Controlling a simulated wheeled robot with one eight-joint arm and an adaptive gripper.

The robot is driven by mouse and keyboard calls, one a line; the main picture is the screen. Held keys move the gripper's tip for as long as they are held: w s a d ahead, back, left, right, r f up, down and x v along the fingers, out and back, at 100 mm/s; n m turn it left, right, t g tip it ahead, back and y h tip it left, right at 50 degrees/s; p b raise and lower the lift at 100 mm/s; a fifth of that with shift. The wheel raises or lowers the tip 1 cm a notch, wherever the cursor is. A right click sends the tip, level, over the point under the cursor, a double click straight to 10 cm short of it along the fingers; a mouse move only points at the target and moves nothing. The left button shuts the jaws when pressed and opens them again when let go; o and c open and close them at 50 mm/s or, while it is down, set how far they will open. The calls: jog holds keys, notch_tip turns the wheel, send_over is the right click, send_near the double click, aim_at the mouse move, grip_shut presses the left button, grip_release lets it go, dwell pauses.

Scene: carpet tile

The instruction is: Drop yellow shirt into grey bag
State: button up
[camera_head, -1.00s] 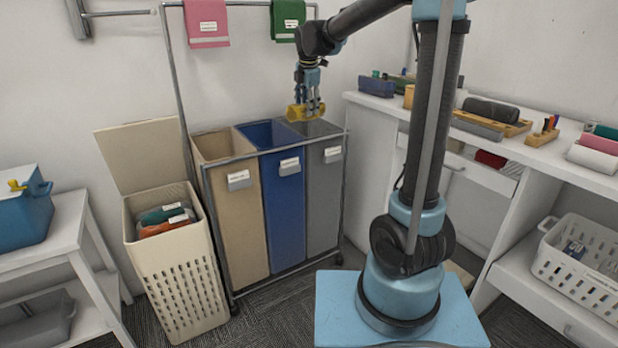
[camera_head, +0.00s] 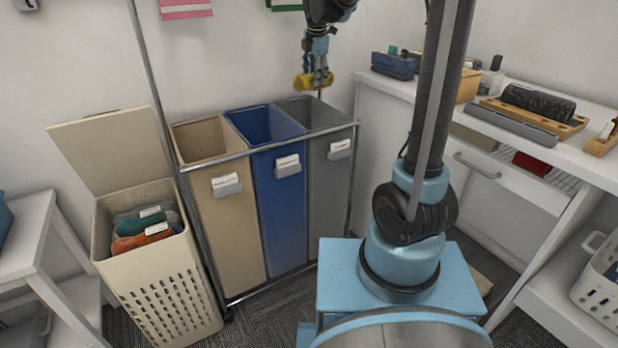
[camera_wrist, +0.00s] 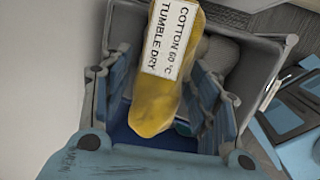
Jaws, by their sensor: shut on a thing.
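The yellow shirt (camera_head: 312,80) is a small rolled bundle held in my gripper (camera_head: 318,76). In the wrist view the shirt (camera_wrist: 158,105) sits between the fingers and bears a white label reading "COTTON 60 °C TUMBLE DRY". The grey bag (camera_head: 330,165) is the right one of three bags on a metal frame, with its mouth open at the top. My gripper is shut on the shirt just above the grey bag's mouth. The wrist view shows the grey bag's rim (camera_wrist: 284,60) around and below the shirt; part of its inside is hidden.
The blue bag (camera_head: 280,205) and the beige bag (camera_head: 225,225) stand left of the grey one. A cream hamper (camera_head: 165,290) with an open lid holds folded cloths. A white counter (camera_head: 440,95) with several items stands at the right, close to the frame.

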aim_at(314, 87)
jog(key=shift+s+a+f, duration=0.1)
jog(key=shift+f, duration=1.25)
jog(key=shift+a+f, duration=0.1)
jog(key=shift+f, duration=1.2)
jog(key=o, duration=1.3)
jog(key=shift+c, duration=0.2)
jog(key=v, duration=1.2)
